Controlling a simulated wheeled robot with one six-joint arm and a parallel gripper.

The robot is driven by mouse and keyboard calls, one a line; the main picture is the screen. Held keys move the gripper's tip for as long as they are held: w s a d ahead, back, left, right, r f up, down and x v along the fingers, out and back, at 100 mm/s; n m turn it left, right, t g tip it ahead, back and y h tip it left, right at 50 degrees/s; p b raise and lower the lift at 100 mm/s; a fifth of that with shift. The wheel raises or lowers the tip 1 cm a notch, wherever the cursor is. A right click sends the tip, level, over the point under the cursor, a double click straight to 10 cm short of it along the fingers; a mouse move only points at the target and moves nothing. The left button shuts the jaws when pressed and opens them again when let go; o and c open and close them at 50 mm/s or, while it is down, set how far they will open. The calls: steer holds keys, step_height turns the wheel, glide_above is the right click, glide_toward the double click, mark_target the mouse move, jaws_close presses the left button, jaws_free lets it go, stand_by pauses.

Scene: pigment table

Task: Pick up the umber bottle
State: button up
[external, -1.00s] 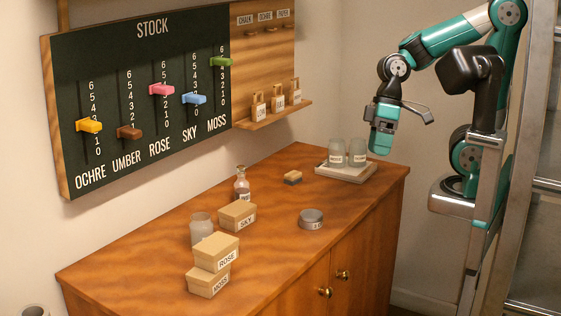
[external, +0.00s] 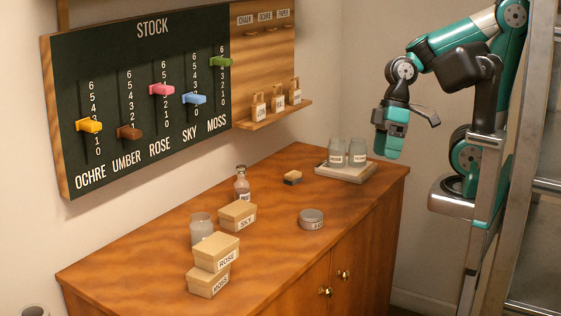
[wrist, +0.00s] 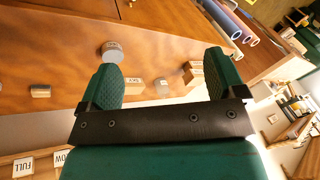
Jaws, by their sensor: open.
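A small stoppered bottle (external: 241,187) with dark reddish contents and a pale label stands upright on the wooden cabinet top, behind the box marked SKY. Its label is too small to read, so I cannot tell for sure that it is the umber one. I cannot make it out in the wrist view. My gripper (external: 389,153) hangs in the air to the right of the tray, well away from the bottle. In the wrist view my gripper (wrist: 171,78) has its fingers wide apart with nothing between them held.
Boxes marked SKY (external: 237,215), ROSE (external: 217,252) and MOSS (external: 208,281) and a grey jar (external: 201,229) crowd around the bottle. A round tin (external: 311,219), a small block (external: 293,177) and a tray (external: 346,174) with two jars stand nearer me.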

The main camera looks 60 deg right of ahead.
stand_by(0.4)
steer(key=shift+c, duration=1.1)
steer(key=m+t+h+p, duration=0.2)
steer(key=m+t+h, duration=0.1)
steer(key=t, duration=0.1)
glide_above(240, 172)
steer(key=s+d, duration=0.3)
steer(key=s, duration=0.3)
steer(key=p+x, duration=0.1)
steer(key=x, duration=1.1)
steer(key=shift+w+d+r+p, duration=0.1)
steer(key=shift+w+p, duration=0.05)
steer(key=shift+p, duration=0.15)
steer(key=shift+w+a+p+x, duration=0.1)
steer(key=shift+p+x, duration=0.35)
steer(key=shift+x, duration=1.05)
steer(key=shift+w+a+p+x, duration=0.15)
steer(key=shift+p+x, duration=0.25)
steer(key=shift+x, duration=1.05)
steer(key=shift+r, duration=0.15)
steer(key=c, duration=1.1)
